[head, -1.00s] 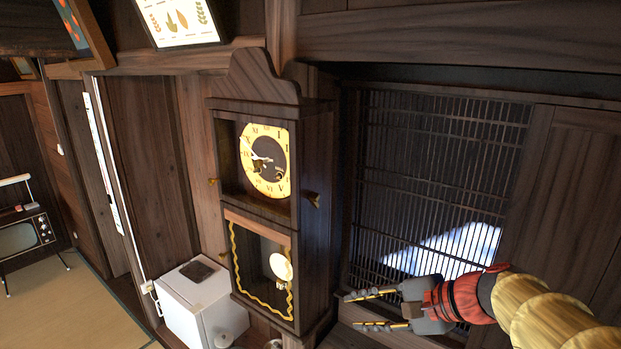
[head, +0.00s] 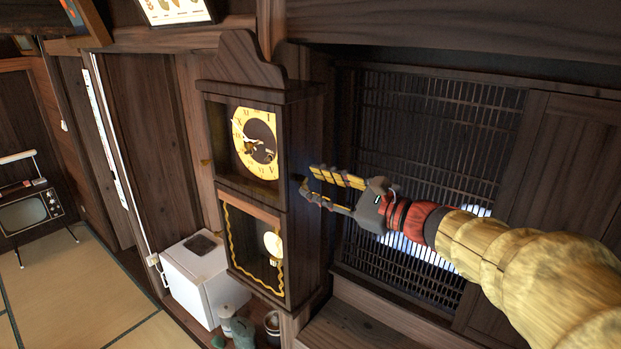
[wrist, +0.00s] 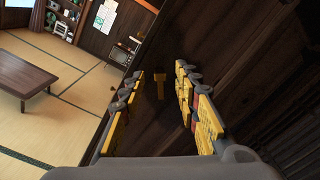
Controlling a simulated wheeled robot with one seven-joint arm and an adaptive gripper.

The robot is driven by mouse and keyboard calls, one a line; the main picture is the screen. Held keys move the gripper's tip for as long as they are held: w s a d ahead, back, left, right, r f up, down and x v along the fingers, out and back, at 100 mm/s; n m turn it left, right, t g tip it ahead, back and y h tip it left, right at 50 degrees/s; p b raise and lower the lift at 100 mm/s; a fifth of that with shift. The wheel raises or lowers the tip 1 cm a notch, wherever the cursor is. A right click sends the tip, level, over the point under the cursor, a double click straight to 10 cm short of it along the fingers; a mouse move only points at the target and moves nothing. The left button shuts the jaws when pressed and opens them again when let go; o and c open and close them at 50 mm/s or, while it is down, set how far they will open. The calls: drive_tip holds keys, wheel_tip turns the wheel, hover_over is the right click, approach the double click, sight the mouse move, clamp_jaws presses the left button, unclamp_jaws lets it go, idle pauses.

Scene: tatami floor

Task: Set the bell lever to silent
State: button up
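The tall dark wooden clock (head: 305,240) stands against the wall, its glazed front showing a yellow dial (head: 256,143) and a pendulum (head: 273,244). A small brass T-shaped lever (wrist: 160,84) shows on a dark wooden surface in the wrist view, apparently the clock's right side. In the head view, I cannot make it out behind the fingers. My gripper (head: 307,180) is open at the clock's right side, and nothing is held. In the wrist view the fingers (wrist: 169,73) are spread, with the lever seen between them; contact cannot be told. Labels for lever positions are not readable.
A slatted lattice window (head: 430,150) is to the clock's right, behind my arm. A white box-like appliance (head: 195,280) stands to its left. A low table (wrist: 25,75) and open tatami show in the wrist view.

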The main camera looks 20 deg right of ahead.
drive_tip(key=shift+x, duration=1)
drive_tip(key=shift+c, duration=1.2)
clamp_jaws()
